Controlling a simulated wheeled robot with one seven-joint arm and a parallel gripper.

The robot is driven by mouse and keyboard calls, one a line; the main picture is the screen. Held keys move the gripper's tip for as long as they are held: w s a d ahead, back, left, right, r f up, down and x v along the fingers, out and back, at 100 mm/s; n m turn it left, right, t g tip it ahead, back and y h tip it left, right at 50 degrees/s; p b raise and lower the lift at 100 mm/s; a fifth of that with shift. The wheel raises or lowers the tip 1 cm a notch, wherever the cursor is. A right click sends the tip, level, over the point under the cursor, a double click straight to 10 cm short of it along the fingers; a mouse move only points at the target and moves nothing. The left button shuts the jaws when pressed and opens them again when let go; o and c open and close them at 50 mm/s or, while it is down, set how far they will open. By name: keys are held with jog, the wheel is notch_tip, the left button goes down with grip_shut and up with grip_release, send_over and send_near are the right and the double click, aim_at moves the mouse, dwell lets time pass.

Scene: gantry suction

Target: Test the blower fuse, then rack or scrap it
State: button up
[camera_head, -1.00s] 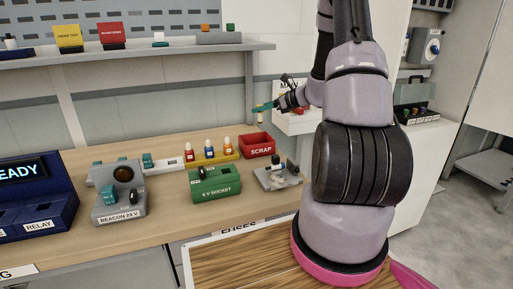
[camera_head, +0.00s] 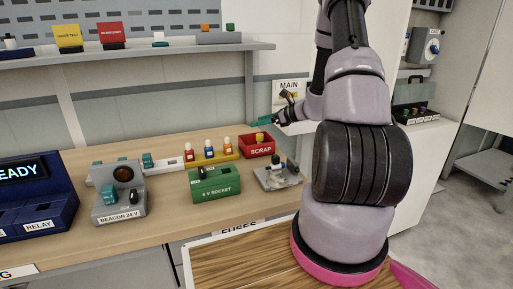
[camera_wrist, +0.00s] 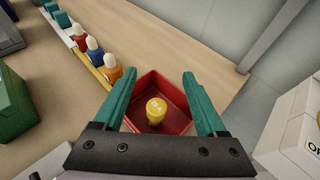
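A yellow fuse (camera_wrist: 156,110) with a blurred marking on its top is within the outline of the red scrap bin (camera_wrist: 172,84). In the head view the yellow fuse (camera_head: 260,137) shows at the bin's opening, above the SCRAP label; whether it rests on the floor I cannot tell. My gripper (camera_wrist: 158,82) has its teal fingers spread wide on either side of the fuse, with clear gaps to both. In the head view my gripper (camera_head: 266,119) is just above the bin. The green 6 V socket (camera_head: 216,184) stands left of the bin.
Red, blue and orange fuses (camera_head: 209,150) stand in a strip rack left of the bin. A grey fixture (camera_head: 277,177) is in front of the bin. The beacon 24 V box (camera_head: 120,205) and blue tester (camera_head: 36,205) are further left. A shelf (camera_head: 140,54) runs above.

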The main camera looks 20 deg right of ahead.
jog(key=v, duration=1)
jog(key=shift+s+d+r, duration=0.15)
jog(key=shift+s+d, duration=0.1)
jog(key=shift+d, duration=0.05)
jog(key=s+a+r+n+g+h, duration=0.1)
jog(key=s+a+r+n+g, duration=0.2)
jog(key=s+a+r+n, duration=0.3)
jog(key=s+a+r+n+g, duration=0.35)
jog(key=a+r+n, duration=0.25)
jog(key=a+r, duration=0.25)
jog(key=s+a+r+n+t+h, duration=0.1)
jog(key=s+r+n+t+h, duration=0.1)
jog(key=s+r+n, duration=0.3)
jog(key=s+a+r+n+t+h, duration=0.1)
jog(key=s+r+n+h, duration=0.3)
jog(key=s, duration=0.6)
jog(key=shift+s+a+r+n+t, duration=0.35)
jog(key=shift+r+n, duration=0.2)
jog(key=shift+n, duration=0.65)
